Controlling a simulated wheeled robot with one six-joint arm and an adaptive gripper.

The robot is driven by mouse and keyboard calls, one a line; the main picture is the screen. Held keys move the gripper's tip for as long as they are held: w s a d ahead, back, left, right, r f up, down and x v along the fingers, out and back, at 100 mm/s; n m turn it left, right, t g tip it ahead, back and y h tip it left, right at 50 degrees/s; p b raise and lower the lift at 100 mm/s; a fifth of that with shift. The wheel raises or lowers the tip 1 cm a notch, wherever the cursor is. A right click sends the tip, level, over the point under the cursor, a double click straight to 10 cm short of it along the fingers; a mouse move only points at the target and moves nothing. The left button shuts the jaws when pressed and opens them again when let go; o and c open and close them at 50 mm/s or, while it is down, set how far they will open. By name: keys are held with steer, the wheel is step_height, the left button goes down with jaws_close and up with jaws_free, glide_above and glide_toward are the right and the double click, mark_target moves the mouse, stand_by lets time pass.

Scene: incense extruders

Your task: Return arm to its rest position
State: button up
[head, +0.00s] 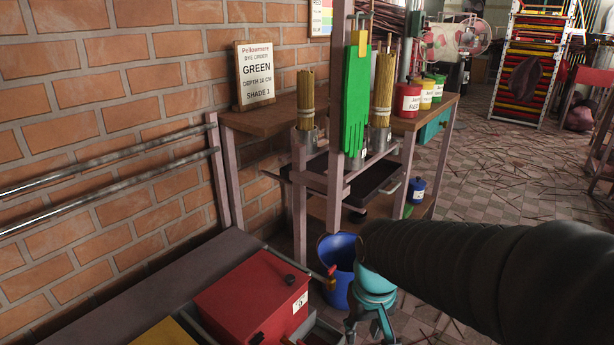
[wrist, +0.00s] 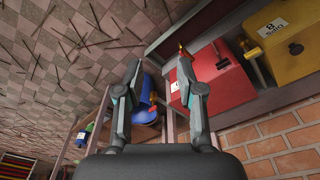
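My gripper (head: 370,328) hangs at the end of my dark arm, low in the middle of the head view. It points down, with its teal joint in front of the blue bucket. In the wrist view my gripper (wrist: 159,66) has its two fingers apart, with nothing between them. The arm reaches in from the right of the head view. The blue bucket (head: 338,250) is partly hidden behind the arm, and it also shows beyond the fingers in the wrist view (wrist: 145,92).
A red box (head: 245,300) sits on the bench at lower left; it and a yellow box (wrist: 285,35) show in the wrist view. A wooden dye stand (head: 270,118) holds stick bundles, a green glove (head: 355,105) and pots. Thin sticks litter the open tiled floor (head: 500,180) at right.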

steer(key=s+d+r+m+t+p, duration=0.1)
steer(key=s+d+r+t+p, duration=0.1)
steer(key=s+r, duration=0.2)
steer(key=s+d+r+m+t+p, duration=0.1)
steer(key=s+d+r+t+p, duration=0.1)
steer(key=r, duration=0.7)
steer(key=shift+s+d+r, duration=0.35)
steer(key=shift+s+d, duration=0.35)
steer(key=shift+s, duration=0.5)
stand_by(5.5)
